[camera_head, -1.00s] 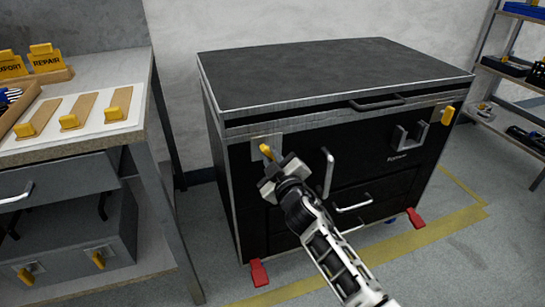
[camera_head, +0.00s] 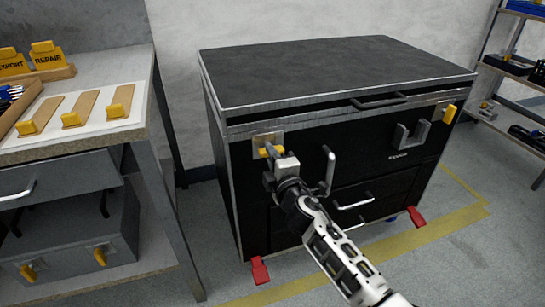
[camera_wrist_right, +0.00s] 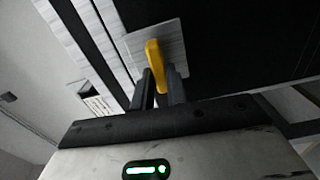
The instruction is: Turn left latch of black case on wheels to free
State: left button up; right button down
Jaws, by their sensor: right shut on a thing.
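The black case on wheels (camera_head: 330,75) stands on the floor in the middle of the head view. Its left latch (camera_head: 264,152) is a yellow handle on a light metal plate, high on the left of the front. In the right wrist view the yellow latch (camera_wrist_right: 155,58) stands out from its plate (camera_wrist_right: 172,42) between the fingers. My right gripper (camera_head: 270,160) is shut on the latch, its fingers (camera_wrist_right: 159,88) on either side of it. In the head view the gripper hides part of the latch. The right latch (camera_head: 448,114) is also yellow. My left gripper is not in view.
A workbench (camera_head: 145,130) with yellow-tabbed wooden pieces stands at the left. Red pedals (camera_head: 260,271) stick out at the case's bottom corners. A metal handle (camera_head: 329,170) projects from the case front beside my right gripper. Shelves (camera_head: 510,66) stand at the right.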

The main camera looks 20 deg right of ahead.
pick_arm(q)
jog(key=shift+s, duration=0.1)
pick_arm(e)
jog(key=shift+f+n, duration=0.1)
jog(key=shift+n, duration=0.3)
jog(key=c, duration=1.4)
grip_release()
pick_arm(q)
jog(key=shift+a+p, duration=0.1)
jog(key=shift+p, duration=0.35)
pick_arm(e)
jog(key=s, duration=1.6)
jog(key=shift+d, duration=0.3)
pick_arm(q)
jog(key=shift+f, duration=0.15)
